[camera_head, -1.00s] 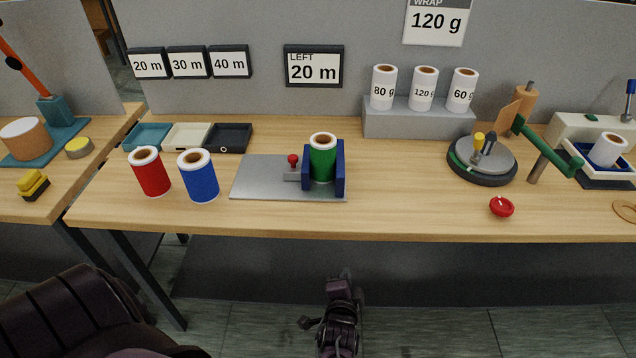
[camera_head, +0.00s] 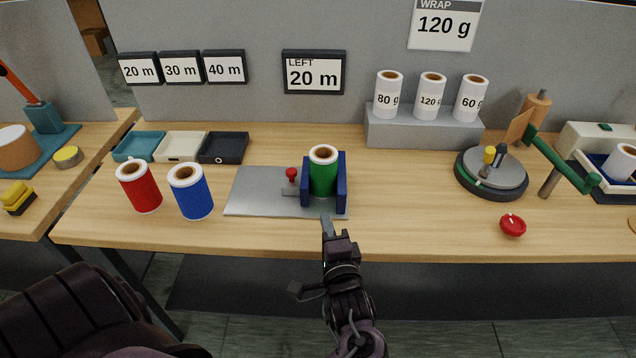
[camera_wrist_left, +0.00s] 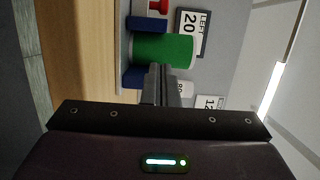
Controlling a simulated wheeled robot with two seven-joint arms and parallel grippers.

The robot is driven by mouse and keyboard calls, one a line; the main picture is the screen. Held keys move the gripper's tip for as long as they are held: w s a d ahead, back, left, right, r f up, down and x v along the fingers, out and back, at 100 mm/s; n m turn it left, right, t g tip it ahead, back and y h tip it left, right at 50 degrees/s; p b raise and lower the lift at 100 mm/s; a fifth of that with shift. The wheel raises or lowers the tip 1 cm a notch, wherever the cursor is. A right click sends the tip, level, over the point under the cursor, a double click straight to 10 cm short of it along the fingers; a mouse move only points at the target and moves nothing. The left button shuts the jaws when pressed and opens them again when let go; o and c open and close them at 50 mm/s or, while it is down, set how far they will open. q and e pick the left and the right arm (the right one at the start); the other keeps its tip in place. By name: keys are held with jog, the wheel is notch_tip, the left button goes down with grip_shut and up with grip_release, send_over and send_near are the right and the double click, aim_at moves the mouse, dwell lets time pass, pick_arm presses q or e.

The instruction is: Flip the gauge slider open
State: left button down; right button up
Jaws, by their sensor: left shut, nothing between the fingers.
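A flat grey metal plate (camera_head: 262,196) lies on the table. On it a green roll (camera_head: 323,175) with white ends stands between two blue uprights (camera_head: 341,185). Left of them is a small grey slider block with a red knob (camera_head: 291,175), close to the left upright. My left gripper (camera_head: 327,220) is shut and empty, at the front edge of the plate just before the green roll. In the left wrist view the shut fingers (camera_wrist_left: 160,84) point at the green roll (camera_wrist_left: 162,50), and the red knob (camera_wrist_left: 150,5) shows at the top edge. My right gripper is not in view.
A red roll (camera_head: 140,188) and a blue roll (camera_head: 191,193) stand left of the plate. Trays (camera_head: 224,148) lie behind them. White rolls (camera_head: 430,98) stand on a grey block (camera_head: 385,130). Bare table lies between.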

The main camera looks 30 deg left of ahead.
pick_arm(q)
jog(key=shift+s+d+r, duration=0.1)
jog(key=shift+s+r, duration=0.1)
jog(key=shift+w, duration=0.15)
send_near(314, 180)
jog(key=x, duration=0.5)
jog(key=shift+p, duration=0.3)
jog(key=shift+w+a, duration=0.3)
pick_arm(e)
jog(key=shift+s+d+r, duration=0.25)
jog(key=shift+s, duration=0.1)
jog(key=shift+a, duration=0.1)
